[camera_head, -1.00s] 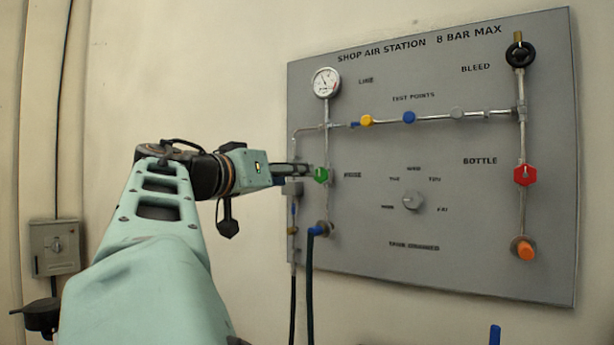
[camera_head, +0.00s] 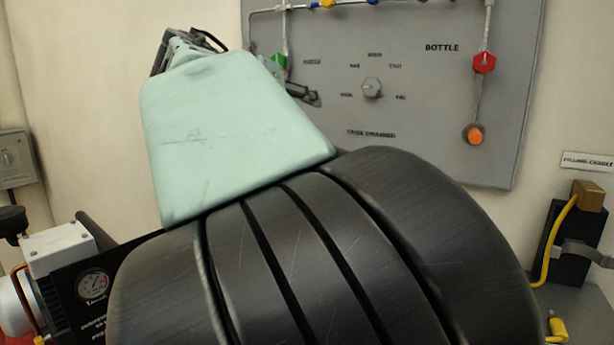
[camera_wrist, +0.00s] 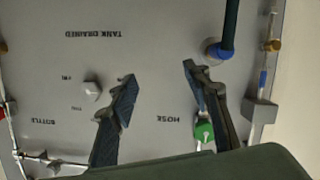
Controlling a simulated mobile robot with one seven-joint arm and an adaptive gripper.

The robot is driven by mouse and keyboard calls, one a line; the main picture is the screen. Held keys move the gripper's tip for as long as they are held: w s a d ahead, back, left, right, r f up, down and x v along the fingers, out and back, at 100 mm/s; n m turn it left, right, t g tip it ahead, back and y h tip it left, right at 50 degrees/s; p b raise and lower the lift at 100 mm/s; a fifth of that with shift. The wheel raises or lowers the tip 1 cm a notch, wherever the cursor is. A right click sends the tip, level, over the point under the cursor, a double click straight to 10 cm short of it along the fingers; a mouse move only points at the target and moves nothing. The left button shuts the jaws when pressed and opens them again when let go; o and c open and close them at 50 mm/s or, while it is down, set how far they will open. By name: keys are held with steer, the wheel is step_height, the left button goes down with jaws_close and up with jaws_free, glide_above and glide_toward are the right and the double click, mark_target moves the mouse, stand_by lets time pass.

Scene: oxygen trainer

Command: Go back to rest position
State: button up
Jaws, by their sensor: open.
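My gripper (camera_wrist: 158,78) is open and empty in front of the grey panel (camera_wrist: 145,70), with a finger on each side in the wrist view. The green hose knob (camera_wrist: 204,132) shows beside and partly behind the right finger; whether they touch I cannot tell. In the head view my arm hides most of the gripper, and part of a finger shows beside the green knob (camera_head: 280,66). The grey selector knob (camera_head: 372,87) is on the panel, right of the gripper; it also shows in the wrist view (camera_wrist: 91,88).
The red bottle knob (camera_head: 484,62) and orange cap (camera_head: 474,134) are on the panel's right side. A blue hose fitting (camera_wrist: 216,52) lies near the gripper. A box with a gauge (camera_head: 93,285) stands at lower left, a black stand (camera_head: 570,240) at right.

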steer(key=s+d+f+g+y, duration=0.2)
steer(key=s+d+f+g, duration=0.15)
steer(key=d+f, duration=0.5)
steer(key=s+d+f+g+y, duration=0.2)
steer(key=s+d+f+g, duration=0.15)
steer(key=d+f, duration=0.5)
steer(key=s+f+n+y+p, duration=0.1)
steer(key=s+f+y, duration=0.1)
steer(key=s+f, duration=0.8)
steer(key=s+f+n+y+p, duration=0.1)
steer(key=s+f, duration=0.3)
steer(key=s, duration=1.2)
step_height(320, 180, up, 38)
steer(key=a+p, duration=0.1)
steer(key=p, duration=3.7)
steer(key=shift+r+g, duration=0.2)
steer(key=shift+g, duration=0.1)
